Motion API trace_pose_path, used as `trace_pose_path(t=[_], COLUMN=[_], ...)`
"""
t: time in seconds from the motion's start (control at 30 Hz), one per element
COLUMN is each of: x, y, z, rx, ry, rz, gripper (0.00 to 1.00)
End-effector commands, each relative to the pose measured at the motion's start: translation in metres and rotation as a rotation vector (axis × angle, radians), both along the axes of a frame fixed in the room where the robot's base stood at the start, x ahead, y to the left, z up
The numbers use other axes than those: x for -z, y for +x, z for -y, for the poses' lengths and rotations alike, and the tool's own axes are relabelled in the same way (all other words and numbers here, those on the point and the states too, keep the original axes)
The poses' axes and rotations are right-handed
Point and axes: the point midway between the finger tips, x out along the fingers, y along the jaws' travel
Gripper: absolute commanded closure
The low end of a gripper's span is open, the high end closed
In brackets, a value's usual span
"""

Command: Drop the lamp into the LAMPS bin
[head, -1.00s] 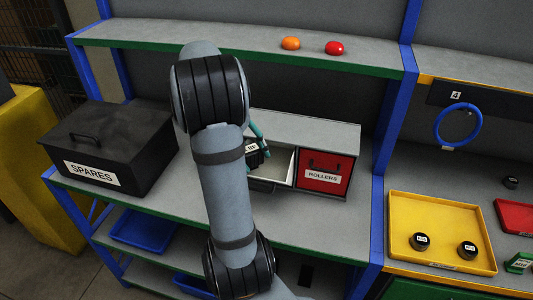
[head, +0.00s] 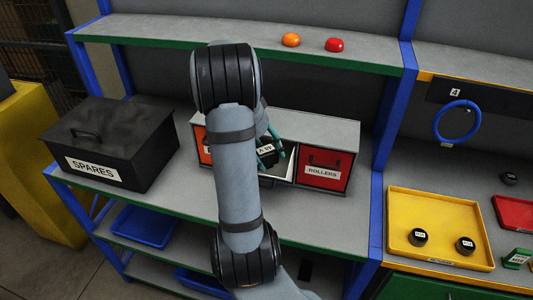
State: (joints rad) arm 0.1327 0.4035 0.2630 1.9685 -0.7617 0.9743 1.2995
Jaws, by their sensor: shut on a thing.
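My gripper (head: 271,155), with teal fingers, is behind my forearm, over the middle of a grey bin unit (head: 330,129). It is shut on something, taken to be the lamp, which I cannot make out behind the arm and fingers. A black part with a white label shows by the fingers; I cannot tell whether it belongs to the gripper. Below is an open middle bin (head: 283,174) with a pale interior. No LAMPS label is readable; my arm covers part of the unit.
A red ROLLERS bin (head: 322,171) is on the right and an orange-red bin (head: 203,142) on the left. A black SPARES box (head: 108,147) stands at the left. Orange (head: 291,40) and red (head: 334,45) domes sit on the upper shelf. A yellow tray (head: 435,205) is at right.

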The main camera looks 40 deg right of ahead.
Motion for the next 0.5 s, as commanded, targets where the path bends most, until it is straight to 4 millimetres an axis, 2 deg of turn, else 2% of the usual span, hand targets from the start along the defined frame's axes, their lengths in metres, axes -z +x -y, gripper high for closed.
trace_pose_path(t=[0.1,0.13,0.23,0.5], x=[0.0037,0.0024,0.0020,0.0013], y=[0.0004,0.0002,0.0002,0.0002], z=[0.0000,-0.0002,-0.0003,-0.0003], rx=[0.001,0.000,0.000,0.000], ry=[-0.001,0.000,0.000,0.000], rz=[0.001,0.000,0.000,0.000], gripper=[0.91,0.50,0.44,0.44])
